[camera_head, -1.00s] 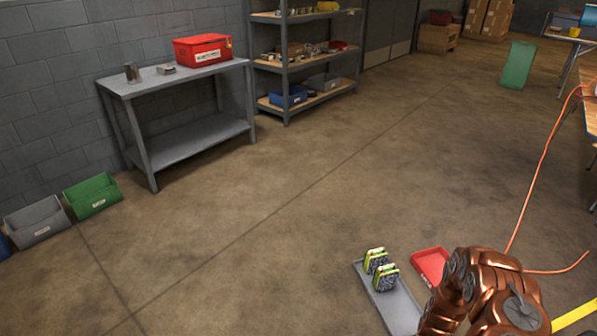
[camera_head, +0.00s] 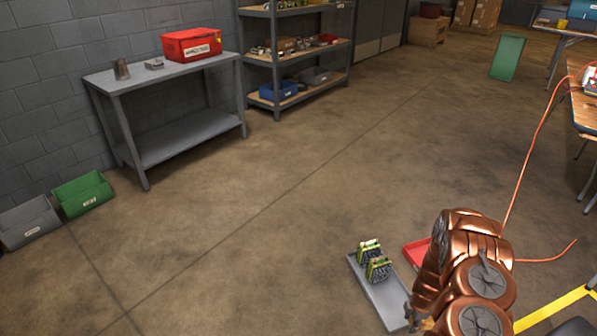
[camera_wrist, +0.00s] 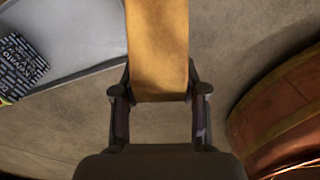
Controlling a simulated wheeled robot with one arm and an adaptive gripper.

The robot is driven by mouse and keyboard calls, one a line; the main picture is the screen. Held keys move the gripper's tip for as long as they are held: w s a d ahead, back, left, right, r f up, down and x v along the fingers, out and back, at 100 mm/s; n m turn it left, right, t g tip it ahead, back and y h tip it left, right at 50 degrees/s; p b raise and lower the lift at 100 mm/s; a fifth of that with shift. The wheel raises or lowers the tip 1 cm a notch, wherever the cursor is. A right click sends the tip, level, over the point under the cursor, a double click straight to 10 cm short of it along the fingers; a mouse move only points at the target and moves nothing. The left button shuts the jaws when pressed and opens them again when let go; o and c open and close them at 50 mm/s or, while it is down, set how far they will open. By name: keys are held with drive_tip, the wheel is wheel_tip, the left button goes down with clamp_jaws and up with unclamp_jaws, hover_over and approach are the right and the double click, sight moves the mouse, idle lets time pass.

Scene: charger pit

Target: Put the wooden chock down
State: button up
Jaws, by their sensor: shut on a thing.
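The wooden chock (camera_wrist: 158,45) is a yellow-brown block that runs up out of the top of the wrist view. My gripper (camera_wrist: 159,84) is shut on it, with one finger on each side. The chock's far end is out of that view. In the head view my gripper (camera_head: 414,316) is at the bottom, beside the right edge of the grey tray, and mostly hidden by my copper arm. A small yellowish bit of the chock (camera_head: 427,324) shows there. Bare concrete floor lies beneath and around the chock in the wrist view.
A grey tray (camera_head: 385,303) holds two green-and-black packs (camera_head: 374,259). It also shows in the wrist view (camera_wrist: 85,78). A red tray (camera_head: 413,250) is partly behind my arm. An orange cable (camera_head: 530,150) and yellow floor tape (camera_head: 560,304) lie right. The middle floor is open.

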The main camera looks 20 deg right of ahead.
drive_tip(key=w+a+r+m, duration=0.35)
drive_tip(key=w+r, duration=0.25)
drive_tip(key=r, duration=0.4)
drive_tip(key=w+a+r+m, duration=0.3)
drive_tip(key=w+a+r, duration=0.1)
drive_tip(key=w+r, duration=0.4)
drive_tip(key=w+a+r+m, duration=0.3)
drive_tip(key=w+a+r, duration=0.15)
drive_tip(key=r, duration=0.65)
drive_tip(key=a+r+m+p, duration=0.1)
drive_tip(key=a+r+m, duration=0.5)
drive_tip(key=a+r, duration=1.85)
wheel_tip(320, 180, up, 19)
drive_tip(key=s+p, duration=0.2)
drive_tip(key=p, duration=2.8)
drive_tip(key=shift+d, duration=0.45)
drive_tip(key=shift+f+n, duration=0.1)
drive_tip(key=shift+n, duration=0.15)
